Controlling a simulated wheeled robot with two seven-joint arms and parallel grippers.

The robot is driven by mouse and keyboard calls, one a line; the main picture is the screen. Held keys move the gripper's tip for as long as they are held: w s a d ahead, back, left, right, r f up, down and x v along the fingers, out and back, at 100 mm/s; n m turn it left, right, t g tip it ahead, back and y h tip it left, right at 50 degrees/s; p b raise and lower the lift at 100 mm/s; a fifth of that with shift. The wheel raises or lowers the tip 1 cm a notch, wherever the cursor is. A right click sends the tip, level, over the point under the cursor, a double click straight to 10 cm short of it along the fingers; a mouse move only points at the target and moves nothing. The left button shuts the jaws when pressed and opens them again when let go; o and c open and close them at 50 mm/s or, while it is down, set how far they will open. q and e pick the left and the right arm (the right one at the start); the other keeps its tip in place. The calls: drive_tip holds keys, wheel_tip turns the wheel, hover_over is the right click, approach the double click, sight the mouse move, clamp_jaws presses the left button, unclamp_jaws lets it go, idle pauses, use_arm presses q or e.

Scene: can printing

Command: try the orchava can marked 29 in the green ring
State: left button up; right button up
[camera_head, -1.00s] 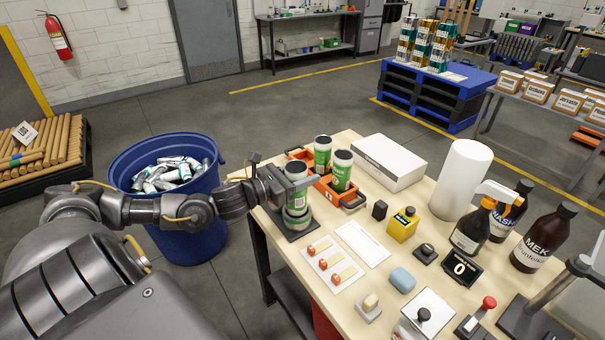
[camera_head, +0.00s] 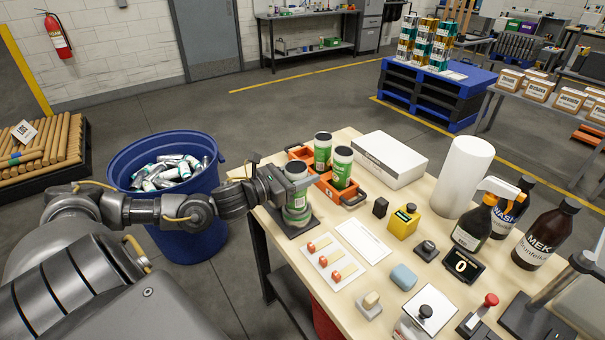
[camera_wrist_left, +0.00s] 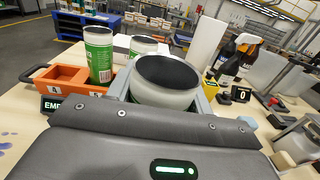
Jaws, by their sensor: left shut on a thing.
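My left gripper (camera_head: 285,186) is shut on a green and white can (camera_head: 296,204) with a dark top, which stands upright at the table's left edge. The held can also shows in the left wrist view (camera_wrist_left: 165,98), between the grey jaws. A dark square plate (camera_head: 308,226) lies under the can. The green ring cannot be made out clearly; can and gripper cover that spot, so I cannot tell how far the can sits in it. No number is readable on the can. My right gripper is not in view.
Two similar cans (camera_head: 342,170) stand in an orange tray (camera_head: 355,198) just behind the held can. A white box (camera_head: 390,160), paper roll (camera_head: 461,178) and bottles (camera_head: 541,236) stand farther right. A card with red pieces (camera_head: 333,262) lies in front. A blue bin (camera_head: 133,165) stands left.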

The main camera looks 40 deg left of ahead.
use_arm(q)
drive_tip(key=shift+f+b, duration=1.25)
drive_tip(key=shift+f, duration=0.3)
idle(1.6)
drive_tip(key=o, duration=1)
drive_tip(key=shift+s+a, duration=0.1)
drive_tip(key=shift+s, duration=0.2)
drive_tip(key=shift+b+v, duration=0.35)
drive_tip(key=shift+v, duration=4.75)
drive_tip(key=shift+r, duration=0.1)
